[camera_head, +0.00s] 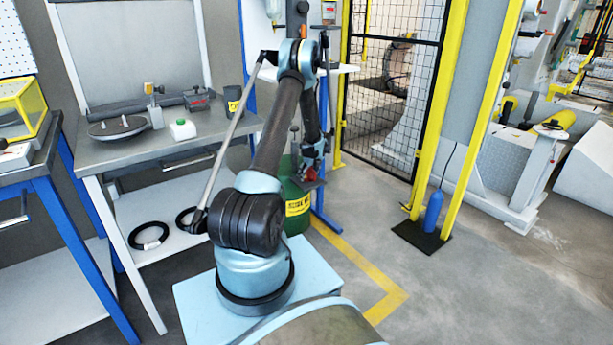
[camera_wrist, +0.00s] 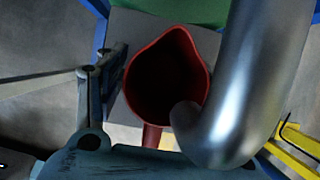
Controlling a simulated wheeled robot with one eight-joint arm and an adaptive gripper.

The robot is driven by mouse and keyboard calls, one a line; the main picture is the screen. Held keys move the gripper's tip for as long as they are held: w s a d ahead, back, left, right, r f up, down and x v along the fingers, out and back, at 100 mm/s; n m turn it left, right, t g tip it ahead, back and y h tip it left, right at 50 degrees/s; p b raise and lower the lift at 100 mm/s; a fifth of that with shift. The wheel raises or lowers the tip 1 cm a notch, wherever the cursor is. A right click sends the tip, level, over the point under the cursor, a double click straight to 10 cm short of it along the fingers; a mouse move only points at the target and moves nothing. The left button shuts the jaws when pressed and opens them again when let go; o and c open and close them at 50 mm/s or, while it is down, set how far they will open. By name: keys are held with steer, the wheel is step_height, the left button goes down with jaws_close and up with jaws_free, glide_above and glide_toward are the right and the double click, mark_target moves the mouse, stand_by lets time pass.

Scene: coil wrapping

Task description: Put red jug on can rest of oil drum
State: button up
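The red jug (camera_wrist: 134,92) is seen from above in the wrist view, its dark open mouth facing up and its handle (camera_wrist: 152,136) toward my gripper. It appears upright over the grey plate of the can rest (camera_wrist: 118,28). In the head view the jug (camera_head: 311,174) is a small red patch at the green oil drum (camera_head: 295,220), by the dark can rest (camera_head: 303,186). My gripper (camera_head: 312,158) is right above it. In the wrist view the left finger (camera_wrist: 90,100) stands apart from the handle; the other finger is hidden. The gripper looks open.
A thick curved metal pipe (camera_wrist: 262,70) fills the right of the wrist view, its end over the jug's mouth. A workbench (camera_head: 120,146) with small items stands left. A fence (camera_head: 395,90) stands behind. A blue cylinder (camera_head: 433,209) stands right; floor there is mostly clear.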

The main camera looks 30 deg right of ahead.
stand_by(0.3)
steer(key=v, duration=1.2)
steer(key=shift+r, duration=0.1)
stand_by(0.4)
